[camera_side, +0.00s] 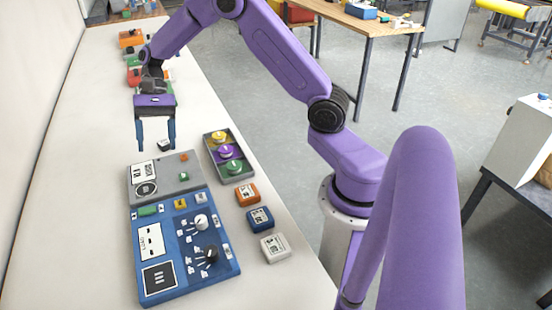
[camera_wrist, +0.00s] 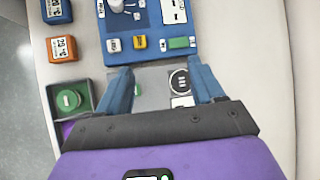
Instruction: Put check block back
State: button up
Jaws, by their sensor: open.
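My gripper (camera_side: 156,147) points down with its two blue fingers apart and nothing between them that I can make out. It is above the table, near the far end of the grey panel (camera_side: 177,163). In the wrist view the open gripper (camera_wrist: 162,85) frames the grey panel (camera_wrist: 150,88); the small block is not visible there. Orange (camera_side: 248,194), blue (camera_side: 260,218) and white (camera_side: 274,247) labelled blocks stand in a row. None is readable as the check block.
The grey panel adjoins a blue control panel (camera_side: 160,285) with knobs and switches. Other coloured items (camera_side: 130,38) lie at the far end. The left strip of the table is clear.

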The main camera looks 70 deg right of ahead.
jog(key=s+a+r+n+h, duration=0.25)
jog(key=s+n, duration=0.25)
jog(key=s, duration=0.4)
jog(key=s+a+r+n+h, duration=0.25)
jog(key=s+a+n, duration=0.2)
jog(key=s, duration=0.45)
jog(key=s+d+f+n+t+h, duration=0.1)
jog(key=s+d+n+t, duration=0.2)
jog(key=s+n, duration=0.8)
jog(key=shift+s+d+f+t, duration=0.15)
jog(key=shift+s+d+t, duration=0.15)
jog(key=shift+s+d, duration=0.95)
